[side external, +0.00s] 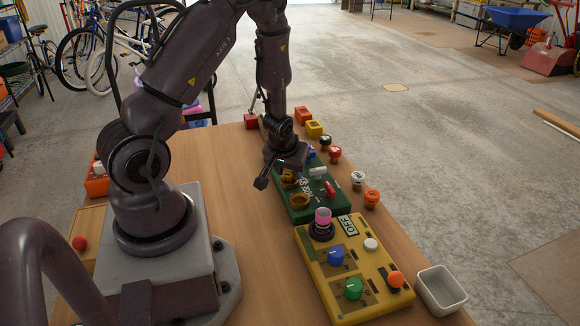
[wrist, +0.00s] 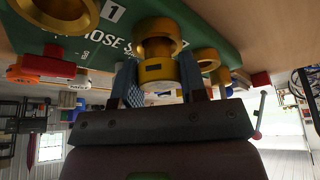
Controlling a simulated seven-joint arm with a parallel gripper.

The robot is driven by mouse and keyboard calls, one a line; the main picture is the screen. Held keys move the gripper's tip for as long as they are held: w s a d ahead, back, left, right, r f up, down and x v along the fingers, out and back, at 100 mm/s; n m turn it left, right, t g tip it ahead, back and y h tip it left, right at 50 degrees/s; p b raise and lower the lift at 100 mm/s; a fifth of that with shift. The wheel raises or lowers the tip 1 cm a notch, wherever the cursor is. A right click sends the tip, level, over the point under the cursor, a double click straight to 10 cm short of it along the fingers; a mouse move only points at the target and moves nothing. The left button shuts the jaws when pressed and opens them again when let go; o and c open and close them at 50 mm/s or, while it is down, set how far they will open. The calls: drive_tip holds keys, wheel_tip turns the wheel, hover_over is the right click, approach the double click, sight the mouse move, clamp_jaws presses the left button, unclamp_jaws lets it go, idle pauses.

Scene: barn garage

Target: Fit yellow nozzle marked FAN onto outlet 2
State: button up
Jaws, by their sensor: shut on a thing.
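My gripper (wrist: 160,85) is shut on a yellow nozzle (wrist: 154,70), which shows between the fingers in the wrist view. A small dark mark is on the nozzle, too small to read. The nozzle is close to a brass ring outlet (wrist: 158,28) on the green hose panel (wrist: 112,45); I cannot tell if they touch. A "1" is printed left of that ring, and another ring (wrist: 208,57) lies to its right. I cannot read which outlet is 2. In the side view my gripper (side external: 285,168) is over the panel's far left part, beyond a ring outlet (side external: 299,201).
A yellow control box (side external: 352,275) with a pink-topped post (side external: 323,216) stands nearer on the table. A red handle (side external: 330,190) rises from the green panel (side external: 325,204). Several caps, including a white one (side external: 358,178), line its right side. A white bin (side external: 441,288) is near the front right.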

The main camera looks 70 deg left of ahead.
idle(0.4)
drive_tip(key=shift+r, duration=0.7)
drive_tip(key=shift+f, duration=0.85)
idle(0.5)
drive_tip(key=o, duration=0.6)
drive_tip(key=shift+o, duration=0.2)
drive_tip(key=shift+r, duration=0.15)
drive_tip(key=v, duration=1)
drive_tip(key=shift+s+d+r, duration=0.15)
drive_tip(key=shift+r, duration=0.15)
